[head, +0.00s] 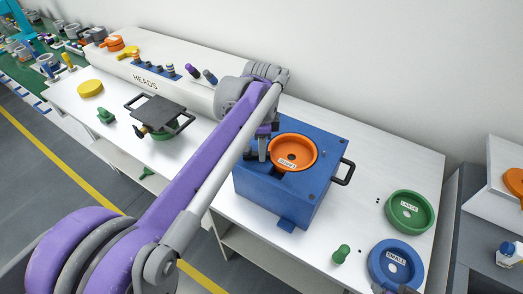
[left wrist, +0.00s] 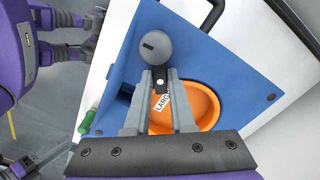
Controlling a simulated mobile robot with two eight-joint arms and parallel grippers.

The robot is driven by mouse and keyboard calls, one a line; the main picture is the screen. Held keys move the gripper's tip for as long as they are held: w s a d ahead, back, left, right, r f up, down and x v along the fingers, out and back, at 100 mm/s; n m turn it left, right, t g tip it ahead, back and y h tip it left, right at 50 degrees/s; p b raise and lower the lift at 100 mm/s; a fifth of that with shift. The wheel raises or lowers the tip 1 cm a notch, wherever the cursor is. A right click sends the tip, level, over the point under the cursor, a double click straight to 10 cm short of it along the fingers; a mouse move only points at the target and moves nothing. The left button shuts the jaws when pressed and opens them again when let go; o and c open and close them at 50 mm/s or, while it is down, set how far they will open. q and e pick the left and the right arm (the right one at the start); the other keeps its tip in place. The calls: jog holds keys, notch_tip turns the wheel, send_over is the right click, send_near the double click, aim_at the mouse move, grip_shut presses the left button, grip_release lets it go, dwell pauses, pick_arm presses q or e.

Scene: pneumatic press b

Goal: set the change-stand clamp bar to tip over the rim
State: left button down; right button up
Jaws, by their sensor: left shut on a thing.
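The change stand (head: 275,205) is a blue box with a dark side handle, standing on the white bench. An orange round cup (head: 311,150) sits in its top; it shows in the left wrist view (left wrist: 207,105) too, with a partly covered label. My left gripper (head: 263,155) is over the stand's top, at the left side of the orange rim. In the left wrist view its grey fingers (left wrist: 160,76) are shut on a small dark piece of the clamp bar, by a round grey knob (left wrist: 157,47). The fingers hide most of the bar. I cannot tell whether its tip touches the rim.
Green (head: 409,212) and blue (head: 389,263) cups stand on the bench to the right, with a green knob (head: 341,254) near the front edge. A dark plate with handles (head: 158,112) and a yellow disc (head: 90,88) are at the left.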

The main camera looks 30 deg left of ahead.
pick_arm(q)
jog(key=shift+w+a+n, duration=0.25)
jog(key=shift+w+n, duration=0.05)
jog(key=shift+n, duration=0.7)
jog(key=c, duration=0.8)
grip_release()
jog(key=shift+o, duration=0.2)
jog(key=shift+r, duration=0.1)
notch_tip(320, 180, up, 11)
jog(key=p, duration=0.1)
jog(key=shift+f, duration=0.2)
